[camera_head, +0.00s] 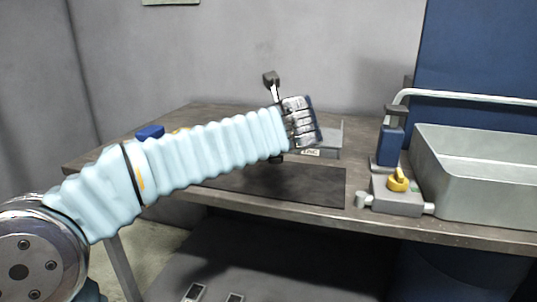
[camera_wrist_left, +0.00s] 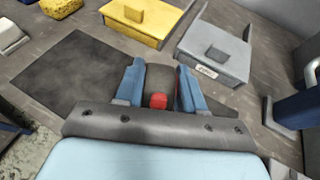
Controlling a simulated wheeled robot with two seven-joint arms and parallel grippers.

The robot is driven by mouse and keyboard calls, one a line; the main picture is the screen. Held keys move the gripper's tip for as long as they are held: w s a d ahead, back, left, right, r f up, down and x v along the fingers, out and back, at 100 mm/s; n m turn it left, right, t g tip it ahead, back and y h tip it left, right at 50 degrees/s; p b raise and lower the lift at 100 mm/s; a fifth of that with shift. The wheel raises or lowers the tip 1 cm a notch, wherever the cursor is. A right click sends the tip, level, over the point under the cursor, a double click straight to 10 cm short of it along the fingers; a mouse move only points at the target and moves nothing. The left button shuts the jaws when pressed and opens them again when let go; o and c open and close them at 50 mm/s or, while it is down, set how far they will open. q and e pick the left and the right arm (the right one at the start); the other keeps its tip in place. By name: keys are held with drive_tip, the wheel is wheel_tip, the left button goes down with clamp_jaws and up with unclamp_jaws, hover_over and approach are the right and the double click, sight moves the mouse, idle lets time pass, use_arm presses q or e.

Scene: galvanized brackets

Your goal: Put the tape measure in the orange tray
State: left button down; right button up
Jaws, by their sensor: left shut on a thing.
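My left gripper (camera_wrist_left: 158,80) is shut on a dark grey thing with a red button (camera_wrist_left: 158,101), which looks like the tape measure. It sits between the blue finger pads. In the head view my left arm comes in from the left and ends at the dark wrist part (camera_head: 301,122); the fingers and the held thing are hidden there. No tray that is clearly orange shows. A yellow box (camera_wrist_left: 142,28) with a small block on top stands at the back of the bench. My right gripper is not in view.
A grey box with a label (camera_wrist_left: 213,57) stands right of the yellow one. A dark mat (camera_head: 300,186) lies clear on the bench. A blue-and-grey device with a yellow knob (camera_head: 398,180) and a large grey bin (camera_head: 475,185) are at the right. A blue block (camera_head: 150,132) is at the left.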

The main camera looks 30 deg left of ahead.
use_arm(q)
drive_tip(key=f, duration=0.1)
drive_tip(key=a+f, duration=0.1)
drive_tip(key=f, duration=0.1)
drive_tip(key=f+b, duration=0.1)
drive_tip(key=shift+w+a+f, duration=0.3)
drive_tip(key=shift+a, duration=0.05)
drive_tip(key=shift+f, duration=0.3)
drive_tip(key=shift+f, duration=0.1)
drive_tip(key=c, duration=0.7)
unclamp_jaws()
